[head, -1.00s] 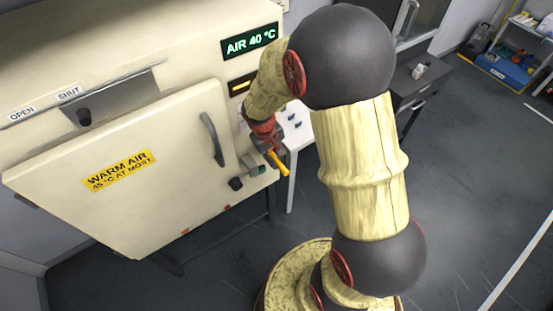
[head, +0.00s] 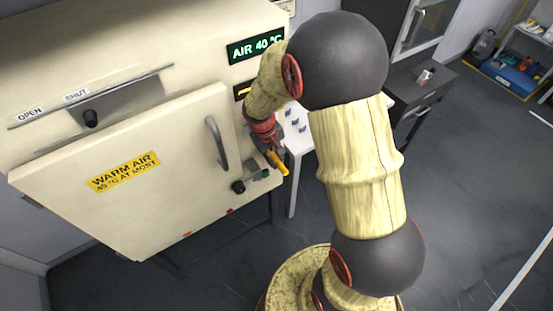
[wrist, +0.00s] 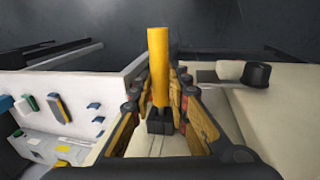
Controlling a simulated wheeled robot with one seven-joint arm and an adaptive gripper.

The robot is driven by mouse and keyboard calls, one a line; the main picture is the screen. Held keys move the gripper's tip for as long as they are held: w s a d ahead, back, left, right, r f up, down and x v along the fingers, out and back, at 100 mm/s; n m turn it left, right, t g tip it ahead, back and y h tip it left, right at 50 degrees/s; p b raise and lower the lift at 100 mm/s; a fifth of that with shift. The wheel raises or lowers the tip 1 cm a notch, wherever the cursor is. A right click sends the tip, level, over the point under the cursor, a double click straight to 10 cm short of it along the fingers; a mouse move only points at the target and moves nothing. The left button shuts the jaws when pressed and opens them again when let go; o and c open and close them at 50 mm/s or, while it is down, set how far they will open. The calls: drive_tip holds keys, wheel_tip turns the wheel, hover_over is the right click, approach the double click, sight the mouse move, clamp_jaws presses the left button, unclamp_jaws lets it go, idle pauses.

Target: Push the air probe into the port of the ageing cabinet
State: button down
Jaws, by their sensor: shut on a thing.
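The air probe (wrist: 159,70) has a yellow rod-shaped handle and a dark block at its lower end. My gripper (wrist: 163,118) is shut on it, with a finger on each side, in the wrist view. In the head view the yellow probe (head: 277,163) sticks out from my gripper (head: 268,150), beside the right edge of the ageing cabinet (head: 60,150). The cabinet is cream, with a closed-looking door, a warm air label and a green AIR 40 °C display (head: 255,46). I cannot make out the port, nor whether the probe touches the cabinet.
A dark knob (head: 238,187) sits low on the cabinet front and also shows in the wrist view (wrist: 257,74). A door handle (head: 217,143) juts out. A white table (head: 298,140) with small blue items stands right of the cabinet. Open floor (head: 470,190) lies further right.

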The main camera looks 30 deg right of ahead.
drive_tip(key=shift+w, duration=0.5)
drive_tip(key=c, duration=1.6)
unclamp_jaws()
drive_tip(key=shift+c, duration=0.2)
wheel_tip(320, 180, up, 12)
drive_tip(key=a, duration=0.2)
drive_tip(key=shift+a+f, duration=0.15)
drive_tip(key=shift+a, duration=0.05)
drive_tip(key=shift+s, duration=0.1)
drive_tip(key=shift+c, duration=0.5)
